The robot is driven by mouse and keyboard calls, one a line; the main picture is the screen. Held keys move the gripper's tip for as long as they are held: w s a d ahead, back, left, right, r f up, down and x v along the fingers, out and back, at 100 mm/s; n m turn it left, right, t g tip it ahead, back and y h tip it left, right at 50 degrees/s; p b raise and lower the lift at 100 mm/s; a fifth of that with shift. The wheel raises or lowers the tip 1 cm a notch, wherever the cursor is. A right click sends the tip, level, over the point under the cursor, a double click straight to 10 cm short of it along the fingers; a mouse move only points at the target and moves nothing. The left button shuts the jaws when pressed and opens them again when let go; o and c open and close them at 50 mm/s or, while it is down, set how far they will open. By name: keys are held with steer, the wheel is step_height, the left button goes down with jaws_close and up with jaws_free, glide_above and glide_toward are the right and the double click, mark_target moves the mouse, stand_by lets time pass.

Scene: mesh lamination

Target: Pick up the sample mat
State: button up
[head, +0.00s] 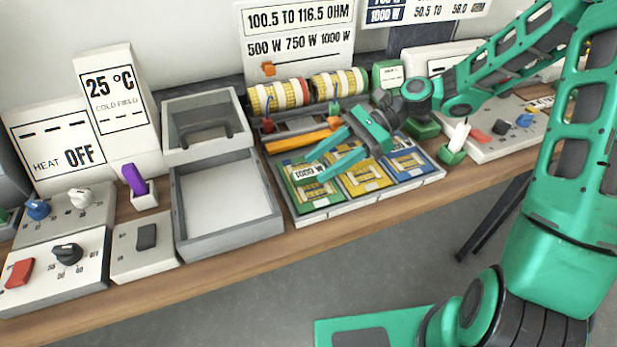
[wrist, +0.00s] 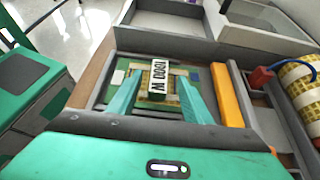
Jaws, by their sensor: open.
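Three flat patterned mats lie side by side in a shallow grey tray (head: 318,217): a green-edged one (head: 313,197), a yellow one (head: 364,178) and a blue one (head: 405,164). None is plainly marked as the sample mat. In the wrist view the label block (wrist: 159,72) shows between the fingertips of my gripper (wrist: 160,82), with the mat (wrist: 177,72) below. I cannot tell whether the fingers touch anything.
A grey open-topped box (head: 225,203) is left of the tray. Control boxes with knobs (head: 68,253) fill the left end. The bench's front edge (head: 240,254) is close to the tray.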

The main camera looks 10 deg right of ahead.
mark_target(309, 177)
steer(key=shift+x, duration=1.2)
jaws_close()
